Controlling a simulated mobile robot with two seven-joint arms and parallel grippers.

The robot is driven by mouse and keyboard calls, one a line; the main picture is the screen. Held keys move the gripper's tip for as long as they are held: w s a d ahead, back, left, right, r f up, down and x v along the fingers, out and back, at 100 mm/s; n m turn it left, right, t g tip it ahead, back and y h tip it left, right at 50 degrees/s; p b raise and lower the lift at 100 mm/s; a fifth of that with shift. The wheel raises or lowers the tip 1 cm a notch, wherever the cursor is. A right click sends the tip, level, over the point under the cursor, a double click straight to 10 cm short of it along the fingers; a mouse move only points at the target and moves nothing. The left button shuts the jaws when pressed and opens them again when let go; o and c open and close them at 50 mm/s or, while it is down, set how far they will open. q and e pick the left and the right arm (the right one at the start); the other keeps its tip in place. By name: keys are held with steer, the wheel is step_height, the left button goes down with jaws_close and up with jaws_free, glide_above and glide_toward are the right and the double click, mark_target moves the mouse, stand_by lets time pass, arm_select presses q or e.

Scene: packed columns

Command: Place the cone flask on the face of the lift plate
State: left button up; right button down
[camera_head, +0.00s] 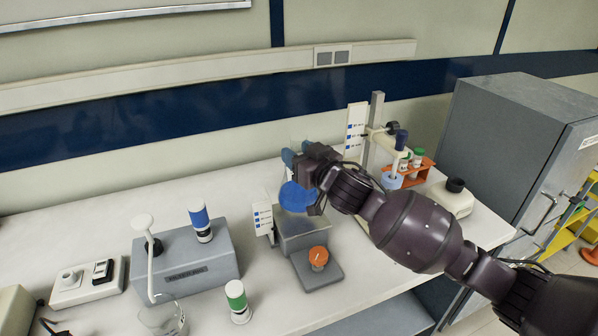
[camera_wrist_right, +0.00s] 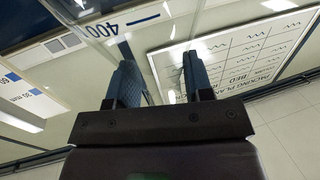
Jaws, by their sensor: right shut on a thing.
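The cone flask (camera_head: 296,196) is clear glass with blue liquid in its lower part. My right gripper (camera_head: 299,154) is shut on it, and the gripper hides part of it in the head view. In the right wrist view, clear glass with a 400 mark shows by the blue fingers (camera_wrist_right: 161,80). The lift plate (camera_head: 306,241) is the grey top of a small stand with an orange knob (camera_head: 318,257). The flask is over the back of the plate in the head view; I cannot tell the gap between them. My left gripper is not in view.
A marked white card (camera_head: 262,218) stands just left of the plate. A clamp stand (camera_head: 374,135) and orange rack (camera_head: 415,172) stand behind right.

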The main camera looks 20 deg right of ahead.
steer(key=shift+f, duration=2.5)
steer(key=c, duration=0.5)
jaws_free()
steer(key=b+v, duration=0.1)
steer(key=v, duration=1.1)
